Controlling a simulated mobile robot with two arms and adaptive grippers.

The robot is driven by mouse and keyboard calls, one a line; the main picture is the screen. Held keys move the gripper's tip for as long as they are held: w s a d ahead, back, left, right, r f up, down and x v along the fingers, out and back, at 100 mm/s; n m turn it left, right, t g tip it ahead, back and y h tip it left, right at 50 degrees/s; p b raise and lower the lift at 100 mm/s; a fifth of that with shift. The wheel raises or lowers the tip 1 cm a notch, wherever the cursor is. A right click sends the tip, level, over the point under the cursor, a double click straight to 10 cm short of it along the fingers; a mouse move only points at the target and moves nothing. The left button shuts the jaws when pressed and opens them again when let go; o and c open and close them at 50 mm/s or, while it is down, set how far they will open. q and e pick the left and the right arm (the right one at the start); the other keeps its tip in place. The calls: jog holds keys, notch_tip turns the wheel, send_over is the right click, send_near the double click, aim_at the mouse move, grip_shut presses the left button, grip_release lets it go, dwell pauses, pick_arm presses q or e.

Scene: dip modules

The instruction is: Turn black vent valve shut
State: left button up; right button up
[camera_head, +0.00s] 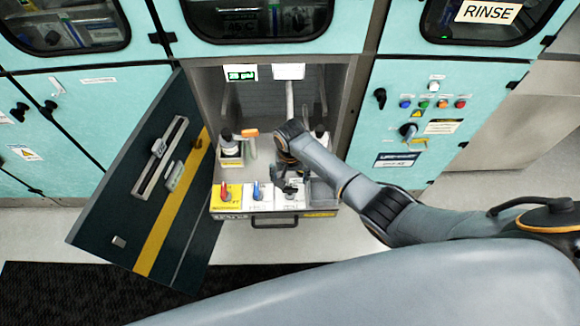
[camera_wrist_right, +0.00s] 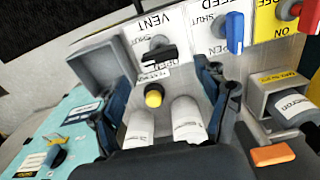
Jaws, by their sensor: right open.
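The black vent valve (camera_wrist_right: 158,51) has a bar handle on a white panel marked VENT, SHUT and OPEN, upside down in the wrist view. Its handle lies roughly crosswise there. In the head view the valve (camera_head: 290,189) is partly hidden by my right gripper (camera_head: 287,176). In the wrist view my right gripper (camera_wrist_right: 160,92) is open, its dark fingers spread to either side below the valve. I see no contact with the handle. My left gripper is not in view.
A blue-handled feed valve (camera_wrist_right: 234,32) and a red-handled valve (camera_wrist_right: 308,16) stand beside it. A yellow knob (camera_wrist_right: 153,95) and white labelled cylinders show between the fingers. The dark cabinet door (camera_head: 150,190) stands open at left. A grey bin (camera_wrist_right: 105,66) flanks the vent panel.

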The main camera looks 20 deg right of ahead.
aim_at(290, 188)
notch_tip(290, 188, up, 7)
jog(key=shift+f, duration=0.15)
dwell(0.6)
